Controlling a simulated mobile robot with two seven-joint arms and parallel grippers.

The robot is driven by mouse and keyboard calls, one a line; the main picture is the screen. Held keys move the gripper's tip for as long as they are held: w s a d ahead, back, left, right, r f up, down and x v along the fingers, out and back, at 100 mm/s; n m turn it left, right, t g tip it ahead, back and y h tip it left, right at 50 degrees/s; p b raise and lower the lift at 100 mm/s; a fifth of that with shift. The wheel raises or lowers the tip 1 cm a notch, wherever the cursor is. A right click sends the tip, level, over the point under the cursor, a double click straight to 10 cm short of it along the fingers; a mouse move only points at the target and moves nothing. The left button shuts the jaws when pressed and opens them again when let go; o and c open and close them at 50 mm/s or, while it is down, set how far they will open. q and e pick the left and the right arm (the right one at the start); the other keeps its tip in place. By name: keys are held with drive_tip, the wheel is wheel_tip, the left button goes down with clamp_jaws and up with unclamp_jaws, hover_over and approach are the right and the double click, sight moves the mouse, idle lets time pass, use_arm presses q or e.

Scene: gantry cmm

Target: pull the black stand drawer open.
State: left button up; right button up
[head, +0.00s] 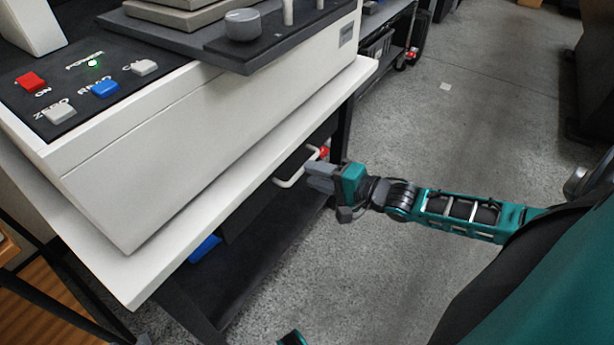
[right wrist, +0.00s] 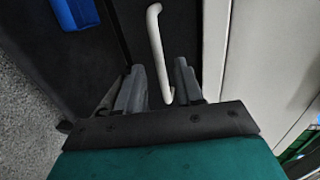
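The black stand drawer (head: 262,212) is under the white tabletop in the head view. Its front looks flush with the stand, but part is hidden by the tabletop. Its pale bar handle (head: 290,183) sticks out from the front. My left gripper is not in view.
A white machine with a button panel (head: 90,85) stands on the white tabletop (head: 120,270). A blue object (head: 205,248) lies below the drawer. Dark stand legs (head: 341,130) frame it.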

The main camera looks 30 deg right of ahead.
drive_tip(key=shift+b+x, duration=0.35)
drive_tip(key=shift+x, duration=1.1)
drive_tip(key=shift+c, duration=0.4)
clamp_jaws()
